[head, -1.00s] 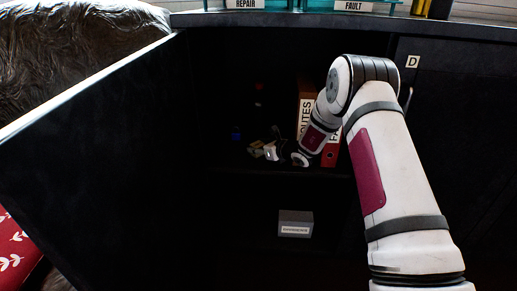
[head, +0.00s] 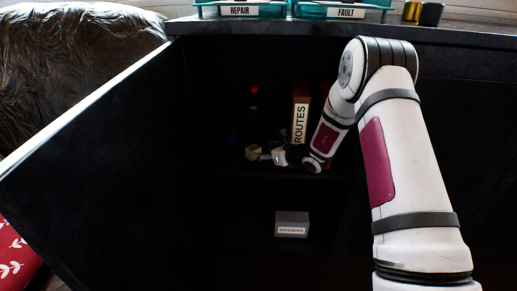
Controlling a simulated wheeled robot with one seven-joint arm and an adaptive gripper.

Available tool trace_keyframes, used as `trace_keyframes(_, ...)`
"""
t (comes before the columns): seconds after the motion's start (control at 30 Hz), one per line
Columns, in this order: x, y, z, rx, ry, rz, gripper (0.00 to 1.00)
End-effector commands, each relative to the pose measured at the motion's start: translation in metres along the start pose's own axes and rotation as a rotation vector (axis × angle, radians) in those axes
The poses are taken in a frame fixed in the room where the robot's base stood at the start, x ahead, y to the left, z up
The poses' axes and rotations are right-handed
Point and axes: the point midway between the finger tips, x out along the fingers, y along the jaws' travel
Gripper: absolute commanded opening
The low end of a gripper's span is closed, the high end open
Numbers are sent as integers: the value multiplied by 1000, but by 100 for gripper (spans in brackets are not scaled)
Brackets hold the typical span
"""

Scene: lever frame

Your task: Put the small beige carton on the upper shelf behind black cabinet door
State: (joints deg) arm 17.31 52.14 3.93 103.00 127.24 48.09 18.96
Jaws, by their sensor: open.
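The black cabinet door (head: 95,150) stands wide open on the left. Behind it is the dark cabinet interior with an upper shelf (head: 225,172). The small beige carton (head: 253,152) is at the upper shelf's level, just left of my gripper (head: 266,156). My gripper is open, with its fingertips pointing left at the carton. The shadow hides whether they touch it and how the carton rests. My arm reaches in from the right and covers part of the shelf.
A binder marked ROUTES (head: 301,115) stands on the upper shelf behind my wrist. A grey box marked DIVIDERS (head: 292,224) sits on the lower level. A small red item (head: 254,90) shows dimly at the back. Teal trays (head: 345,12) stand on the cabinet top (head: 290,27).

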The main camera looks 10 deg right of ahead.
Motion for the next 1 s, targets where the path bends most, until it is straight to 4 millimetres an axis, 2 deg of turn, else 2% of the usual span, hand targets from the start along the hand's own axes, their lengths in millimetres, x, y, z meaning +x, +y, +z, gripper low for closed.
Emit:
trace_keyframes(0.1,-8,0,0,1,0,0,61)
trace_keyframes(0.3,-10,1,2,-4,-2,3,61)
trace_keyframes(0.37,-12,4,7,-20,-7,13,61)
trace_keyframes(0.47,-19,20,29,-85,-22,57,61)
trace_keyframes(0.57,-37,52,69,-220,-53,146,61)
trace_keyframes(0.6,-49,71,88,-295,-67,195,61)
trace_keyframes(0.73,-95,136,135,-546,-106,362,61)
trace_keyframes(0.87,-150,196,161,-794,-130,522,61)
trace_keyframes(1.0,-216,253,166,-1054,-137,693,61)
